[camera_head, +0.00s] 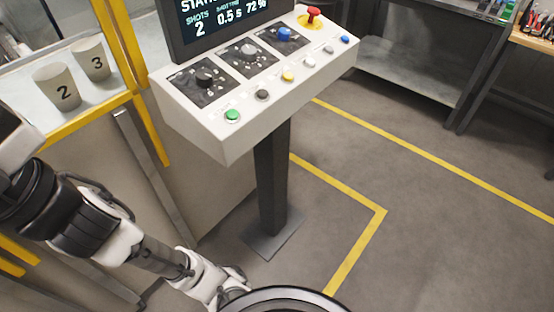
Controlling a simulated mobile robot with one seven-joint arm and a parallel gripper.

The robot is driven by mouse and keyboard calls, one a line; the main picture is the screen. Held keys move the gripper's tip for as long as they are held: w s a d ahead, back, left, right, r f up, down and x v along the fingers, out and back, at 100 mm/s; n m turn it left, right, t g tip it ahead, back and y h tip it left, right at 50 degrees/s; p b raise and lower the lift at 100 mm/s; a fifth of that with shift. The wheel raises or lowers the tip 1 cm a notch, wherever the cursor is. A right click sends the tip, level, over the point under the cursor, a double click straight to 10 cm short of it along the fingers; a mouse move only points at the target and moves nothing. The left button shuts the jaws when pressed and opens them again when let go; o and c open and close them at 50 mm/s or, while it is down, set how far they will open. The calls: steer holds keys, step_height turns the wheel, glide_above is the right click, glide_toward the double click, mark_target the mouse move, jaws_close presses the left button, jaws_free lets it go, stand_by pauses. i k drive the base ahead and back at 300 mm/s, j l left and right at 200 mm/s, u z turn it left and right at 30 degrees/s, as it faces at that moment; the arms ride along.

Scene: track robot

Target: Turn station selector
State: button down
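A white control console (200,130) stands on a dark post. It carries three dark dial panels in a row. The nearest has a black knob (205,77), the middle one a grey knob (248,50) and the far one a blue knob (284,34). Their labels are too small to read, so I cannot tell which is the station selector. My arm reaches from the left edge down to the bottom, well below and apart from the console. My gripper's fingers do not show; the arm's end is hidden behind a rounded part of my body.
Green (233,115), black, yellow, white and blue buttons line the console's front. A red emergency button (313,14) sits at its far end. A screen (222,18) stands behind. Floor at right is clear.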

mark_target(203, 77)
steer(key=j+z, duration=0.7)
steer(key=k+j+z, duration=0.1)
steer(key=j+z, duration=0.25)
